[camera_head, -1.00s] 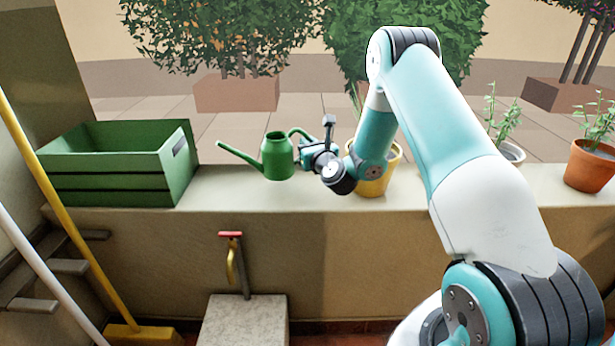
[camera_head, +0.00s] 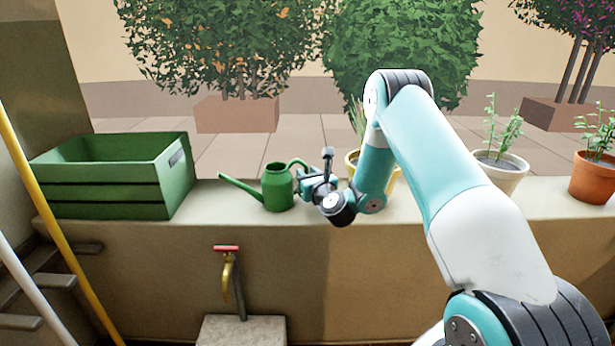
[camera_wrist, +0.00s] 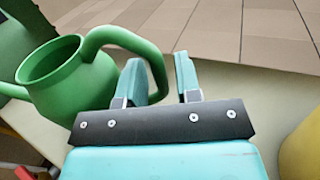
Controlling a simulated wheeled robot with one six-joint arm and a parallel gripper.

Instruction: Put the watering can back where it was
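The green watering can (camera_head: 278,189) stands upright on the pale ledge (camera_head: 240,205), its spout pointing left and its looped handle towards my gripper. My gripper (camera_head: 305,184) is low over the ledge just right of the can. In the wrist view the can (camera_wrist: 65,85) is at the left, and the outer curve of its handle passes between the two fingers of my gripper (camera_wrist: 160,70). The fingers are apart, with a visible gap between the handle and the right finger. The can's base is partly hidden in the wrist view.
A green slatted crate (camera_head: 110,195) stands left of the can, with bare ledge between. A yellow pot (camera_head: 394,183) is partly hidden behind my arm. A white pot (camera_head: 500,175) and an orange pot (camera_head: 592,178) stand farther right. A tap (camera_head: 227,265) is below the ledge.

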